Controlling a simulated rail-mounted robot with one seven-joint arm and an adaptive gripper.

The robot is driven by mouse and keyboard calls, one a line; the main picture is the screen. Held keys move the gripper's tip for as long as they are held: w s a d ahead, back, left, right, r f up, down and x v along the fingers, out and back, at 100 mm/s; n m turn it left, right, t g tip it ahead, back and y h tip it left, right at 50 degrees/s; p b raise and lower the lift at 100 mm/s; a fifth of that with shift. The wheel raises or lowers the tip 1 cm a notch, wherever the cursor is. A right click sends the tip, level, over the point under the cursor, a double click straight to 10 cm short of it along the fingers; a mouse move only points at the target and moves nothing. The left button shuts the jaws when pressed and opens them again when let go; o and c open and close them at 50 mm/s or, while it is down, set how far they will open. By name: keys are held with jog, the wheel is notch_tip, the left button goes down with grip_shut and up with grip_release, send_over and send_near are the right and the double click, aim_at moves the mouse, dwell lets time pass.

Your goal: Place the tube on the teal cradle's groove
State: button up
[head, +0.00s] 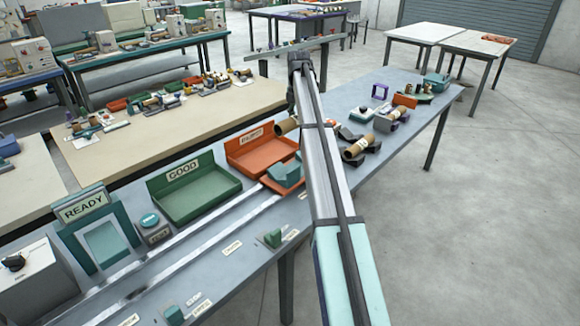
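A brown cardboard tube (287,126) shows at the left edge of my arm, just below the dark end of my wrist, behind the orange tray. My gripper is largely hidden behind the arm, so I cannot see its fingers or whether they hold this tube. A teal block (286,174), which may be the teal cradle, stands at the front of the orange tray; its right side is close to my arm and its groove is not clear.
The orange tray (262,165) and green "GOOD" tray (215,212) stand left of my arm. The teal "READY" frame (82,213) is farther left. Rails run along the bench front.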

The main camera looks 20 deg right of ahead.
jog(key=f+p, duration=0.2)
jog(key=f, duration=0.7)
jog(key=f+p, duration=0.2)
jog(key=f, duration=0.7)
jog(key=shift+w+d+f, duration=0.1)
jog(key=shift+d+f, duration=0.1)
jog(key=shift+f, duration=0.1)
jog(key=o, duration=1.2)
jog(key=shift+c, duration=0.2)
notch_tip(320, 180, up, 12)
jog(key=b, duration=0.2)
jog(key=shift+b, duration=0.4)
